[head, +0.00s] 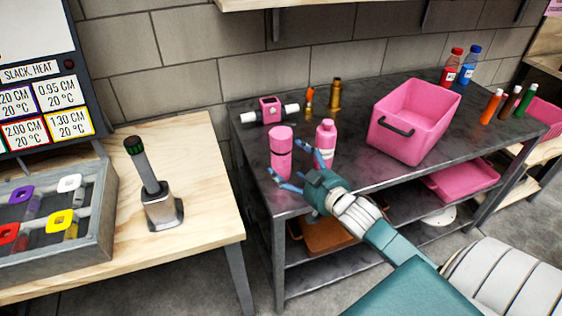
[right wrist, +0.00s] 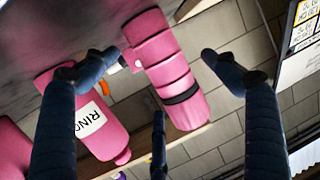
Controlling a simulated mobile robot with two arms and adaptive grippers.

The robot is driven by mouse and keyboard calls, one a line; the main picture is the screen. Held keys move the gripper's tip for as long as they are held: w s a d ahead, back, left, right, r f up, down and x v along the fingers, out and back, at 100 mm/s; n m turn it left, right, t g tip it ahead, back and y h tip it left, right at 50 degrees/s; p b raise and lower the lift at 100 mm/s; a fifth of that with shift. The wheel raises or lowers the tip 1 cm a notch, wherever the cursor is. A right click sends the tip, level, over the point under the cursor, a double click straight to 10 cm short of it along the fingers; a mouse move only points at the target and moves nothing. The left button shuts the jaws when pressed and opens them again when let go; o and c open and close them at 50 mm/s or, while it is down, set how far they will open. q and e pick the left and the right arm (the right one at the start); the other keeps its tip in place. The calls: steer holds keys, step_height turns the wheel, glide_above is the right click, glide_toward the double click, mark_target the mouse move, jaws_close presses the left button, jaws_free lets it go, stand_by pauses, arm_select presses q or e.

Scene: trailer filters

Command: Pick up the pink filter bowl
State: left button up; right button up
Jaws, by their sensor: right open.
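The pink filter bowl (head: 281,143) is a pink cylinder with a dark band. It stands upright near the left front corner of the dark metal table. My right gripper (head: 288,162) is open at the bowl's front right, with fingers spread toward both sides of it. In the right wrist view the bowl (right wrist: 165,62) shows between the spread fingers (right wrist: 150,68); I cannot tell whether any finger touches it. My left gripper is not in view.
A pink rinse bottle (head: 326,137) stands close to the bowl's right; its label shows in the right wrist view (right wrist: 90,120). Behind are a pink block with white pipe ends (head: 270,108) and a brass fitting (head: 335,95). A pink bin (head: 425,105) stands right.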

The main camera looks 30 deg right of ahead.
mark_target(289, 162)
steer(key=w, duration=0.1)
steer(key=w+f, duration=0.1)
steer(key=w, duration=0.2)
steer(key=shift+w+d+f, duration=0.25)
steer(key=shift+w+d, duration=0.05)
steer(key=shift+w, duration=0.1)
steer(key=shift+s, duration=0.1)
steer(key=c, duration=0.3)
steer(key=shift+r, duration=0.1)
steer(key=c, duration=1.1)
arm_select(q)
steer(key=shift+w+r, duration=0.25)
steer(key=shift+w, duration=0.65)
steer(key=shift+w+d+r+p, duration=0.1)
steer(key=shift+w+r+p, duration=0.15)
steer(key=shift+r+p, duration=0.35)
arm_select(e)
step_height(289, 162, up, 20)
steer(key=shift+a+f, duration=0.1)
